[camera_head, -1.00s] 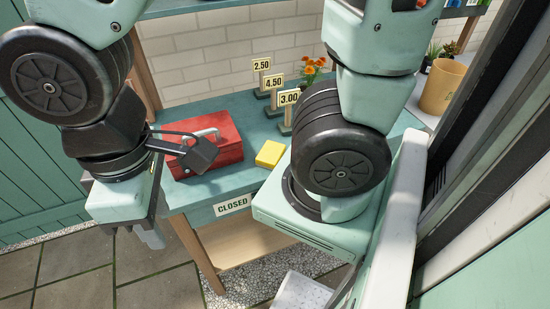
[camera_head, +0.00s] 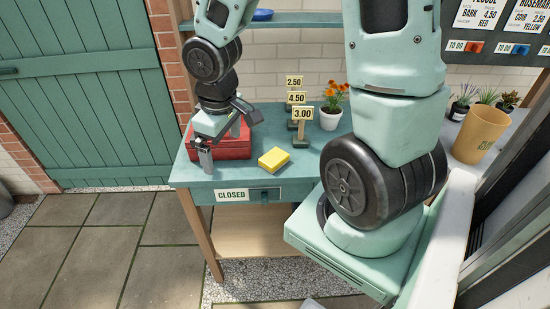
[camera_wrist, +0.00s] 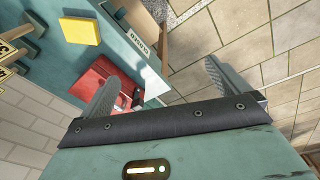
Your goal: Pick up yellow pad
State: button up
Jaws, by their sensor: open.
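The yellow pad (camera_head: 274,159) lies flat on the teal table, near its front edge and to the right of the red toolbox. It also shows in the wrist view (camera_wrist: 80,31), at the upper left. My gripper (camera_head: 202,158) is over the table's left front part, in front of the red toolbox (camera_head: 240,146), left of the pad and apart from it. In the wrist view its two fingers (camera_wrist: 161,80) are spread wide with nothing held between them. Part of the toolbox is hidden behind my gripper and wrist.
The teal table (camera_head: 318,150) carries price signs (camera_head: 301,114) and an orange flower pot (camera_head: 331,118) behind the pad. A CLOSED sign (camera_head: 232,194) is on its front. A tan bucket (camera_head: 478,135) stands at the right. Paved floor (camera_head: 100,250) is clear at the left.

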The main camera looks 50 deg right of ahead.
jog(key=d+f+m+p, duration=0.1)
jog(key=d+f+m, duration=0.1)
jog(key=d, duration=1)
jog(key=m+t, duration=0.2)
send_near(274, 157)
jog(key=b+x, duration=0.3)
jog(key=b, duration=0.2)
jog(key=shift+d+f+b, duration=0.2)
jog(key=shift+f+b, duration=0.05)
jog(key=shift+b, duration=0.15)
jog(key=shift+b+x, duration=0.9)
jog(key=shift+x, duration=1.75)
jog(key=shift+a, duration=0.1)
jog(key=c, duration=1)
jog(key=shift+r, duration=0.1)
notch_tip(274, 157, up, 10)
jog(key=p, duration=0.4)
jog(key=shift+p, duration=0.3)
